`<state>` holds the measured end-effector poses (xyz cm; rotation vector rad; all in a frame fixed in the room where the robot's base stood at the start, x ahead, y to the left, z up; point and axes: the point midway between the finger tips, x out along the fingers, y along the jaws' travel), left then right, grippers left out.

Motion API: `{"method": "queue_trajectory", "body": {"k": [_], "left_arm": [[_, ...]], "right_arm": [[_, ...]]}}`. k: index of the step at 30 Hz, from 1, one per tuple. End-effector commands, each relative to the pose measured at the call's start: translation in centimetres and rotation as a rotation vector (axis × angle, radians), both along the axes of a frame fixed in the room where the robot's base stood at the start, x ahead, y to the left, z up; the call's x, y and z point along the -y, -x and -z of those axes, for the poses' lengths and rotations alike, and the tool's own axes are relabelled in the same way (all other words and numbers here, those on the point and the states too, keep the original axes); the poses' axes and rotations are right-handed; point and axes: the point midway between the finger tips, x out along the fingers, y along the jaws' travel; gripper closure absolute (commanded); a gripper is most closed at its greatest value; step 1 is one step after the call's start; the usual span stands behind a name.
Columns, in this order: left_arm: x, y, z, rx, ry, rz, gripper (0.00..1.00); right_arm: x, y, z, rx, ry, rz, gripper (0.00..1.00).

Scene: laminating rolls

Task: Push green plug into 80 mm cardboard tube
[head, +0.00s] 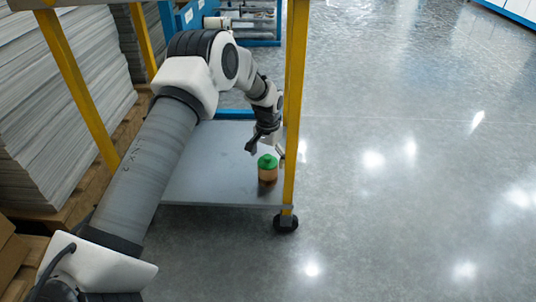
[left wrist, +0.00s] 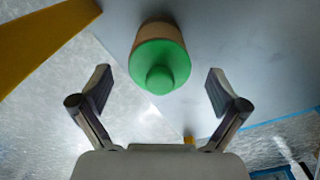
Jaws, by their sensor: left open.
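The green plug (head: 267,161) sits at the top end of the cardboard tube (head: 268,175), which stands upright on the grey shelf of a cart. In the left wrist view the plug (left wrist: 160,67) shows a round knob and covers the tube's end; a strip of brown tube (left wrist: 158,30) shows behind it. I cannot tell how deep the plug sits. My left gripper (head: 266,149) is open just above and behind the plug. In the left wrist view its fingers (left wrist: 160,90) are spread wide on either side, apart from the plug. My right gripper is not in view.
The grey shelf (head: 215,180) is mostly bare left of the tube. A yellow post (head: 292,110) of the cart stands close to the tube's right. Stacked grey sheets (head: 50,100) are at the left. The floor (head: 410,200) to the right is clear.

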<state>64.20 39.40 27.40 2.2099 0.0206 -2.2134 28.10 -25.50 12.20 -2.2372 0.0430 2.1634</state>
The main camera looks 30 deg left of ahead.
Motion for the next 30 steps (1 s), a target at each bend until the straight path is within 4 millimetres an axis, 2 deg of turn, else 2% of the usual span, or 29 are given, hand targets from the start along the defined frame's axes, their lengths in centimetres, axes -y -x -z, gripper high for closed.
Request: {"method": "queue_trajectory", "body": {"k": [5, 8, 12, 13, 14, 30], "left_arm": [[0.0, 0.0, -0.1, 0.001, 0.0, 0.0, 0.02], [0.0, 0.0, -0.1, 0.001, 0.0, 0.0, 0.34], [0.0, 0.0, -0.1, 0.0, 0.0, 0.0, 0.83], [0.0, 0.0, -0.1, 0.0, 0.0, 0.0, 0.94], [0.0, 0.0, -0.1, -0.001, 0.0, 0.0, 1.0], [0.1, 0.3, 1.0, -0.009, 0.002, 0.0, 1.0]], "right_arm": [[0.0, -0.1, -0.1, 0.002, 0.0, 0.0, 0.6], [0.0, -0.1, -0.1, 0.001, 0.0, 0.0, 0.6], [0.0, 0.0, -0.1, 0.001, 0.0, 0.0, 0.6], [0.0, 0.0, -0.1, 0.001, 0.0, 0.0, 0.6], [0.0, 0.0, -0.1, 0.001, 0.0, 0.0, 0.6], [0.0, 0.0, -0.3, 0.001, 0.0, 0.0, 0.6]]}}
